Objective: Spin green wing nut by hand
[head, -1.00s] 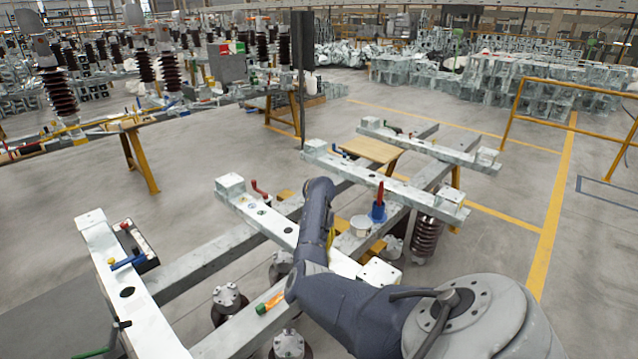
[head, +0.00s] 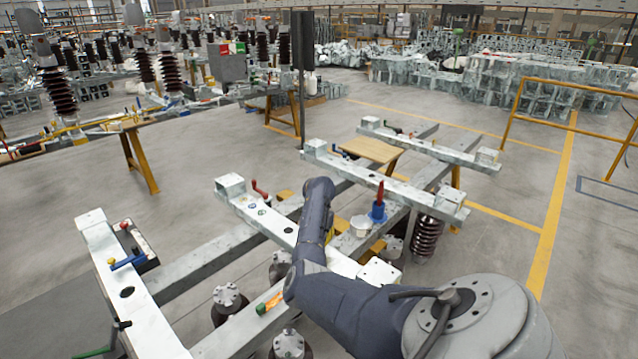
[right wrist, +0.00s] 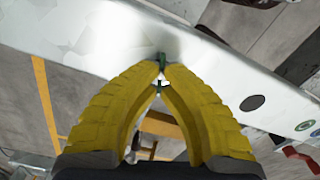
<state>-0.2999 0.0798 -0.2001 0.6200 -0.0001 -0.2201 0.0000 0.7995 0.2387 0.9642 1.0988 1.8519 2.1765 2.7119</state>
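Parts of the nut are hidden by the fingertips. In the head view my right arm reaches in from the lower right over the beam (head: 231,198); it hides the nut and most of the gripper. My left gripper is not in view.
A red-handled item (head: 259,189) sits on the same beam. A blue-based tool with a red top (head: 378,205) and a white cup (head: 361,224) stand to the right. An orange-green tool (head: 270,302) lies on the lower frame. Open floor lies beyond the frames.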

